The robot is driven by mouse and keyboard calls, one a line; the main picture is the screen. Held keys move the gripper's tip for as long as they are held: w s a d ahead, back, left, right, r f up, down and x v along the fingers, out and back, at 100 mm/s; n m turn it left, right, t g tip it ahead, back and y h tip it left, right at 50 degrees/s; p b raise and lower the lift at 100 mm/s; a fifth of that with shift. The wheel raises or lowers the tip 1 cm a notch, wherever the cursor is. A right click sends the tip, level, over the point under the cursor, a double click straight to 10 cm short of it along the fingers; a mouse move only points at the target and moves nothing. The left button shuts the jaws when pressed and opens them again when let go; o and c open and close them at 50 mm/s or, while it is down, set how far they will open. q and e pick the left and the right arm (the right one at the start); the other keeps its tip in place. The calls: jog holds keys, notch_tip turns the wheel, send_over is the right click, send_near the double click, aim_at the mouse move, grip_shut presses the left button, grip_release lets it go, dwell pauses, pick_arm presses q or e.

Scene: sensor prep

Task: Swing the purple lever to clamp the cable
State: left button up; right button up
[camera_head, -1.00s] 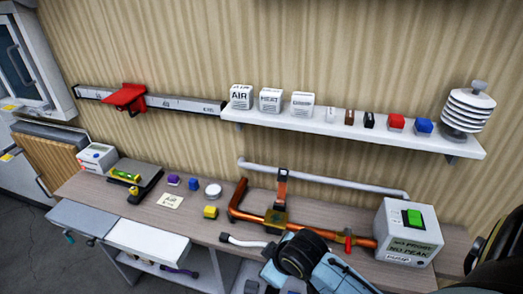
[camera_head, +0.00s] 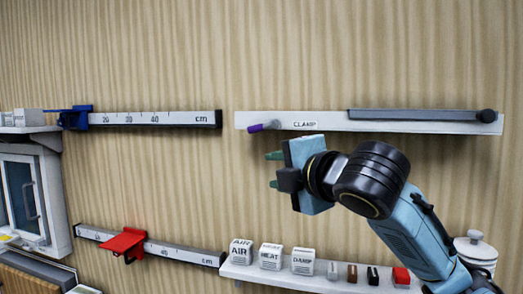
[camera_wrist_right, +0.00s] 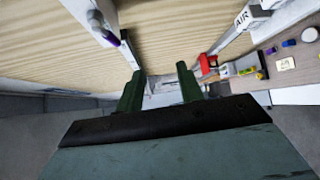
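The purple lever (camera_head: 263,126) sticks out at the left end of the white clamp bar (camera_head: 420,126) on the wall, beside the CLAMP label (camera_head: 304,124). In the right wrist view the purple lever (camera_wrist_right: 110,38) is at the upper left. My right gripper (camera_head: 272,170) is just below the lever and apart from it, pointing left. Its two green fingers are spread with nothing between them, as the right wrist view (camera_wrist_right: 160,90) also shows. A grey rod (camera_head: 415,115) lies along the clamp bar; I cannot tell whether it is the cable. My left gripper is not in view.
A ruler with a blue slider (camera_head: 76,118) is at upper left, and one with a red slider (camera_head: 124,243) at lower left. A shelf with white labelled cubes (camera_head: 270,256) and small blocks is below my right arm.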

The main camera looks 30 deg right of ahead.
aim_at(258, 127)
notch_tip(258, 127, up, 7)
jog(key=s+d+n+t, duration=0.1)
jog(key=s+d+t, duration=0.1)
jog(key=s, duration=0.1)
jog(key=shift+h, duration=0.3)
jog(key=w+p, duration=0.1)
jog(key=w, duration=0.3)
jog(key=w+p, duration=0.1)
jog(key=w, duration=0.3)
jog(key=w+d+p, duration=0.1)
jog(key=w, duration=0.4)
jog(key=shift+w+f, duration=0.1)
grip_shut()
jog(key=shift+m+t+b, duration=0.3)
jog(key=shift+m+b, duration=0.2)
jog(key=shift+b, duration=0.1)
jog(key=shift+r+m+t+h, duration=0.3)
jog(key=shift+m, duration=0.1)
